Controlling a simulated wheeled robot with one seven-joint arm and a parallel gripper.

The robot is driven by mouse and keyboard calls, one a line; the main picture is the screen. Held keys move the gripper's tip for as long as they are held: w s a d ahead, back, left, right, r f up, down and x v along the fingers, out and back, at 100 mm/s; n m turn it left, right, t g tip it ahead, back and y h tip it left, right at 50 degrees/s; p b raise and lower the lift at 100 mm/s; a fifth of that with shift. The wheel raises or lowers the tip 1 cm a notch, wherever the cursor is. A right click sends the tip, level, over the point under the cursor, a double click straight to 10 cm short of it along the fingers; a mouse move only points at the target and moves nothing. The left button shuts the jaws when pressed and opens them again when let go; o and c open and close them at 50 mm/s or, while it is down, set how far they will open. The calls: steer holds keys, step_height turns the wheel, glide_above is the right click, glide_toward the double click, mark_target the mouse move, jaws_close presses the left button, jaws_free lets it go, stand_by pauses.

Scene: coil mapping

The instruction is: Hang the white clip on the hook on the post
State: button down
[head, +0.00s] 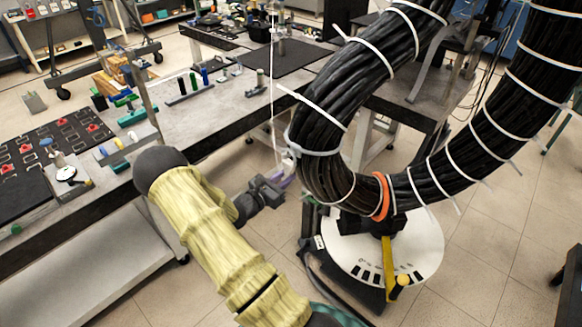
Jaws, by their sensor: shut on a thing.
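My gripper (281,181) is at mid-frame, beside the left side of the thick black cable coil.
The black cable coil (330,95), banded with white ties, fills the upper right above a round white base plate (415,255) with a yellow handle (389,262). The grey workbench (215,112) carries bottles, tools and a dark board (50,150) with parts. Floor is clear at lower right.

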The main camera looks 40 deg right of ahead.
mark_target(287, 172)
steer(key=shift+a+r+p, duration=0.55)
steer(key=shift+r+p, duration=0.15)
steer(key=shift+r, duration=0.2)
steer(key=shift+a, duration=0.15)
stand_by(0.4)
steer(key=shift+s+a, duration=0.2)
steer(key=shift+a, duration=1.1)
steer(key=shift+a, duration=0.1)
steer(key=shift+a+p, duration=0.4)
steer(key=shift+a, duration=0.2)
